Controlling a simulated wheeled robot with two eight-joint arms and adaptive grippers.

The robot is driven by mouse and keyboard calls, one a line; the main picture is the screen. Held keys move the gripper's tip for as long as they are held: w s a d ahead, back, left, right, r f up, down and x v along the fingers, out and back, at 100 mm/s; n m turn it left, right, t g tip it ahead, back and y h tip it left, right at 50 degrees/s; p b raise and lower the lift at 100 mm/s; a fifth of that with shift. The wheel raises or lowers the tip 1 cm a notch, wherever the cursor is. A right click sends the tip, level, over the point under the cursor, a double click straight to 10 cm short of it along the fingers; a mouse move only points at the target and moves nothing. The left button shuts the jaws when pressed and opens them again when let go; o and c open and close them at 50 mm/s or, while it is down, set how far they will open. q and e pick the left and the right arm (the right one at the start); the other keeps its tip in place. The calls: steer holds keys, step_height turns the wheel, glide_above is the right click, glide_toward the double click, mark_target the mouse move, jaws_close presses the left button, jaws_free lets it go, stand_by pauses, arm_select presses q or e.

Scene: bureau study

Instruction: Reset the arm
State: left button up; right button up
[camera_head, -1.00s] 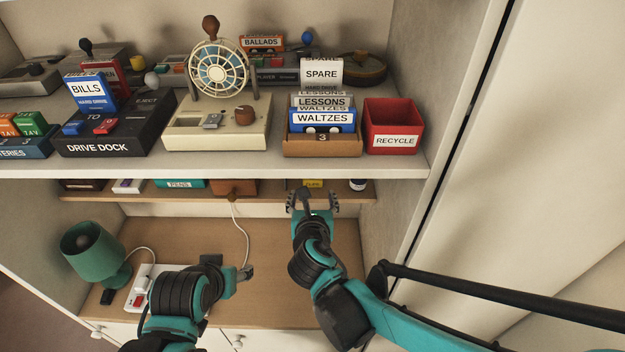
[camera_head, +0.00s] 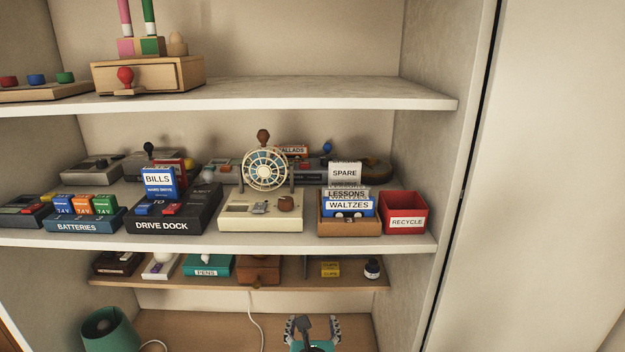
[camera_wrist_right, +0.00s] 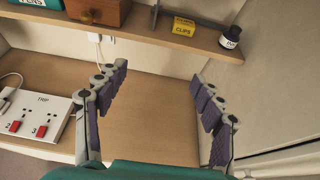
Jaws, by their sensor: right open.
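My right gripper (camera_head: 313,328) shows at the bottom edge of the head view, below the small brown shelf. In the right wrist view its two purple-padded fingers (camera_wrist_right: 160,100) stand wide apart with nothing between them. The wooden desk surface (camera_wrist_right: 150,125) lies beyond the fingers. Most of my right arm is below the head view. My left gripper is not in any view now.
A green lamp (camera_head: 110,331) and a trip switch box (camera_wrist_right: 38,122) stand left. The main shelf (camera_head: 200,240) carries the drive dock (camera_head: 175,215) and a red recycle bin (camera_head: 404,213).

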steer(key=s+d+f+m+g+h+b, duration=0.15)
steer(key=s+d+f+m+b, duration=0.25)
steer(key=d+f+m+b, duration=0.4)
steer(key=s+d+f+m+g+b, duration=0.25)
steer(key=d+f+m+b, duration=0.2)
steer(key=m, duration=0.55)
arm_select(q)
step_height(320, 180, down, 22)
steer(key=b, duration=0.9)
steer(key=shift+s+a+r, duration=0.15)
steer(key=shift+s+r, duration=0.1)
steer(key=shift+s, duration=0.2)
arm_select(e)
steer(key=s+d+f+m+g, duration=0.1)
steer(key=s+d+f+m, duration=0.1)
steer(key=s+f+m, duration=0.3)
steer(key=s+d+f+m+g+y, duration=0.1)
steer(key=s+d+f+m, duration=0.2)
steer(key=m, duration=0.9)
steer(key=s+f, duration=0.3)
steer(key=f, duration=0.2)
steer(key=shift+s+m, duration=0.25)
steer(key=shift+m, duration=0.15)
steer(key=shift+f+y, duration=0.1)
steer(key=shift+y, duration=0.15)
